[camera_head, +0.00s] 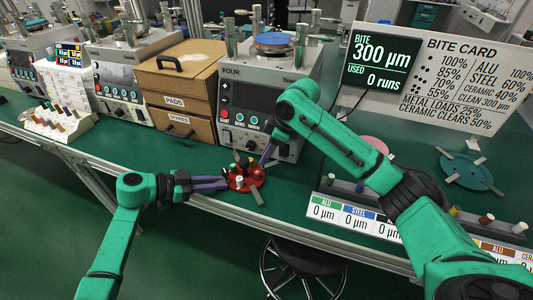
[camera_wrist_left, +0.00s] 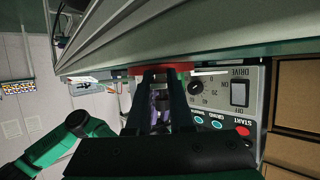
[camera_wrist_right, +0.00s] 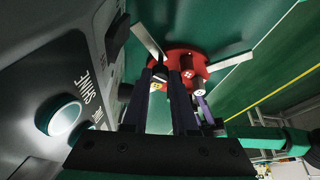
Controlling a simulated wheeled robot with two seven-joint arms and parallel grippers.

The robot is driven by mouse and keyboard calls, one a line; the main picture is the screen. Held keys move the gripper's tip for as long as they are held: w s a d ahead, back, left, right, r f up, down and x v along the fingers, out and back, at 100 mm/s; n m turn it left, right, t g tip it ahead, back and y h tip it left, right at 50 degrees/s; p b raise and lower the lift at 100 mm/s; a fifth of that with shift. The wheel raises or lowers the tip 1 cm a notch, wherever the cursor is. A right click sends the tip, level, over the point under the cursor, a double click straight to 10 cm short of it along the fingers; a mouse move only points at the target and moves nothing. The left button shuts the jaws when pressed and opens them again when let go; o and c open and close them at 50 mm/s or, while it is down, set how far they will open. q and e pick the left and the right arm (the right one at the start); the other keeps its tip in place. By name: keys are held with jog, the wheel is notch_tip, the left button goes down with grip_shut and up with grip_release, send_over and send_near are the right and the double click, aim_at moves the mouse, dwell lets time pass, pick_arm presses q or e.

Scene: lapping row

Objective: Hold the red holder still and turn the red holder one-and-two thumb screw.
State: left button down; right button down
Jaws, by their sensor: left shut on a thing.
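The red holder (camera_head: 236,184) is a round disc on the green bench in front of the machine marked FOUR, with upright posts and metal tabs. My left gripper (camera_head: 226,184) is shut on its left side; in the left wrist view the holder's red edge (camera_wrist_left: 185,67) lies at the fingertips. My right gripper (camera_head: 264,161) comes from the upper right. In the right wrist view its fingers (camera_wrist_right: 161,78) are parted over the holder (camera_wrist_right: 200,57), with a dark post with a yellow end (camera_wrist_right: 157,86) showing between them. I cannot make out the one-and-two thumb screw clearly.
The machine FOUR (camera_head: 270,105) stands close behind the holder. Wooden drawers (camera_head: 178,85) stand to the left. A label rail (camera_head: 345,215) with small posts runs along the right, and a teal disc (camera_head: 468,172) lies beyond it. A stool (camera_head: 300,260) is below the bench edge.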

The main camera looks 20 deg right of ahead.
jog(key=m, duration=0.2)
jog(key=m+t+h, duration=0.1)
jog(key=m, duration=0.1)
jog(key=shift+s+a+m+t, duration=0.15)
jog(key=shift+m+t, duration=0.15)
jog(key=shift+m, duration=0.1)
jog(key=c, duration=0.7)
grip_release()
jog(key=shift+r, duration=0.15)
jog(key=v, duration=1.1)
jog(key=shift+r, duration=0.45)
jog(key=shift+s, duration=0.1)
